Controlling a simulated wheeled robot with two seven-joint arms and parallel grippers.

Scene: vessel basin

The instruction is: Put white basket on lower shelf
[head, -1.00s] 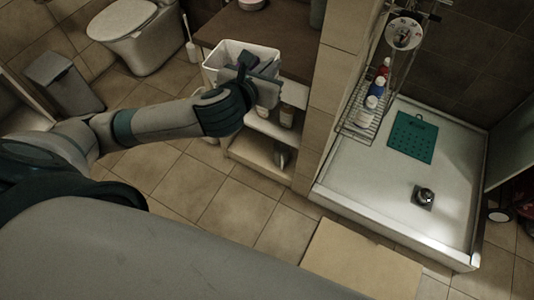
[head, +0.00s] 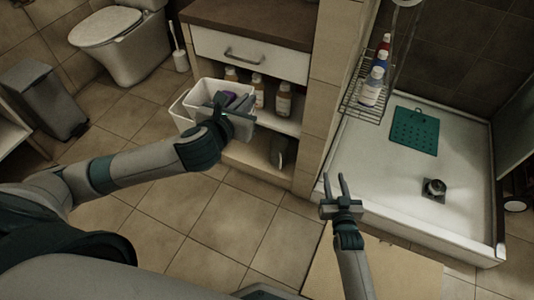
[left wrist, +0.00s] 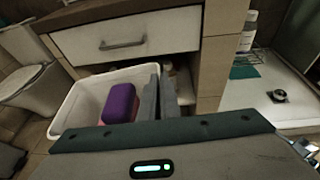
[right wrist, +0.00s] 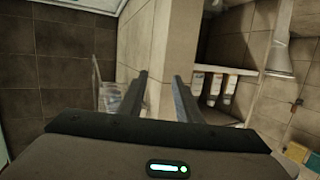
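The white basket (head: 208,92) is in front of the left part of the cabinet's open shelves, with a purple item (left wrist: 120,103) inside. My left gripper (head: 240,113) is at the basket's right side. In the left wrist view its fingers (left wrist: 158,98) are close together at the basket's right wall and look shut on it. The lower shelf (head: 245,163) is the cabinet's bottom compartment, partly hidden by my left arm and the basket. My right gripper (head: 338,192) is open and empty, in front of the shower tray.
Several bottles (head: 283,100) stand on the shelf above. A dark round item (head: 278,150) is on the right of the lower shelf. A tiled wall (head: 318,100) borders the cabinet's right. Floor in front is clear.

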